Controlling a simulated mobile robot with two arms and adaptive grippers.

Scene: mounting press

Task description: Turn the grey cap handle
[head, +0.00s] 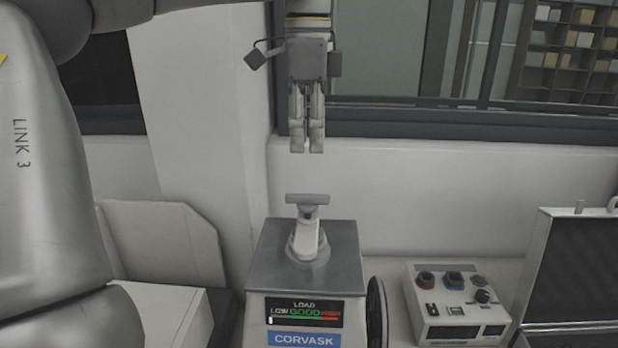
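The grey cap handle (307,199) is a short T-shaped bar on a pale, slightly leaning stem (306,238). It stands on the grey top of the mounting press (262,259), and its bar lies crosswise in the picture. My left gripper (307,146) points straight down above the handle, clear of it. Its two fingers are close together with a narrow gap between them, and I see nothing held there. My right gripper is not in view.
The press front has a load display (304,311) and a CORVASK label. A control box (456,303) with knobs and an open case (570,270) stand at right. A pale wall (440,195) and window frame are behind. The space between gripper and handle is clear.

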